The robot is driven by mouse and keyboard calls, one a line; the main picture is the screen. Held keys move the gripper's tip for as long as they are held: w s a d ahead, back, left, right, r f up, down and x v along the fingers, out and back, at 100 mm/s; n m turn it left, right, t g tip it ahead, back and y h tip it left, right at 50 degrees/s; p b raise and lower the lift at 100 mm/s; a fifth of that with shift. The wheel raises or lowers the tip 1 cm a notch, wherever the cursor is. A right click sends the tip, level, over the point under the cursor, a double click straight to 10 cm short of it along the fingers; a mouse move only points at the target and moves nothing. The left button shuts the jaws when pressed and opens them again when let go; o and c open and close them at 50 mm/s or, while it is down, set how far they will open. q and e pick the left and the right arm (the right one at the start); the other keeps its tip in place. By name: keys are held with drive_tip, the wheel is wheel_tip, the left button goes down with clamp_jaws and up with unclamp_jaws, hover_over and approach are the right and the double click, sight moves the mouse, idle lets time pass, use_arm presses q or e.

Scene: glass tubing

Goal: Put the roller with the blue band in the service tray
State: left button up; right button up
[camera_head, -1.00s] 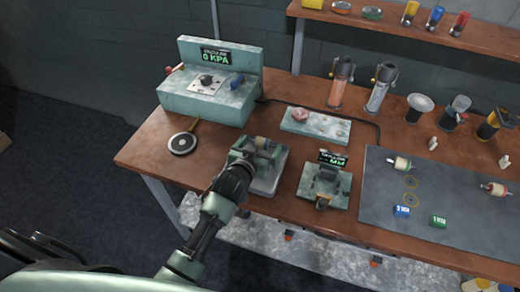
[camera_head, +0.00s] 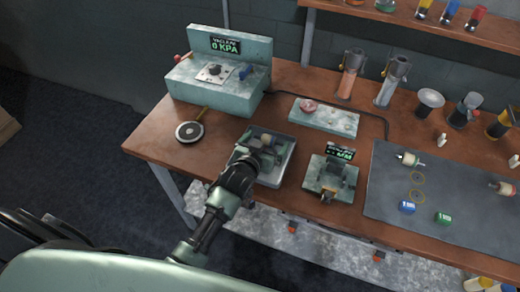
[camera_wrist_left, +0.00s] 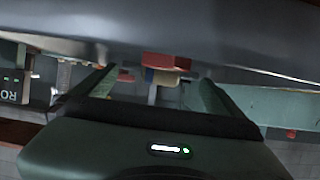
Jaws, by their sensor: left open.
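My left gripper (camera_head: 262,146) is over a shallow grey tray (camera_head: 272,180) near the front of the bench. It is open. A small tan, roller-like piece (camera_head: 266,139) shows at its fingertips, partly hidden by the gripper; I cannot make out a blue band on it. In the left wrist view, the two fingers (camera_wrist_left: 150,90) stand apart, with a red and tan piece (camera_wrist_left: 165,68) beyond them. Two pale rollers, one at the left (camera_head: 409,159) and one at the right (camera_head: 502,188), lie on the dark mat; their band colours are unclear. My right gripper is not in view.
A vacuum unit (camera_head: 215,85) stands at the back left, with a round black disc (camera_head: 189,132) before it. A small gauge stand (camera_head: 331,178) is right of the tray. Blue (camera_head: 407,207) and green (camera_head: 442,218) spools sit on the mat (camera_head: 400,225). Upright tubes stand behind.

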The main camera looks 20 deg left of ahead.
use_arm(q)
drive_tip(key=b+v, duration=0.1)
drive_tip(key=v, duration=0.8)
drive_tip(key=shift+s, duration=0.45)
drive_tip(key=shift+s+a+r, duration=0.1)
drive_tip(key=shift+s+r, duration=0.35)
drive_tip(key=shift+s, duration=0.2)
